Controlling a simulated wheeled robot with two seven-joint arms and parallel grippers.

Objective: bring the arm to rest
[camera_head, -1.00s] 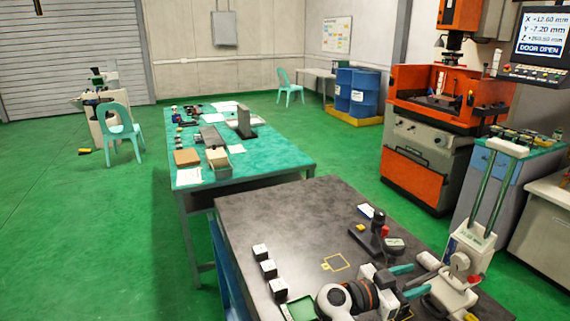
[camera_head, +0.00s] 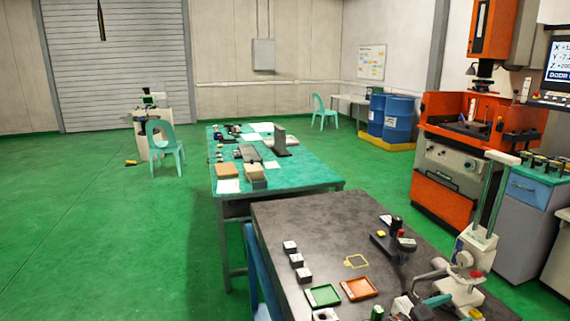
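My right gripper is not in view.
The dark table (camera_head: 325,222) bears a green tray (camera_head: 323,295), an orange tray (camera_head: 359,288), several pale blocks (camera_head: 297,260) and a black fixture (camera_head: 392,241). A white stand (camera_head: 475,246) rises at right. Green floor (camera_head: 90,235) is clear at left.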

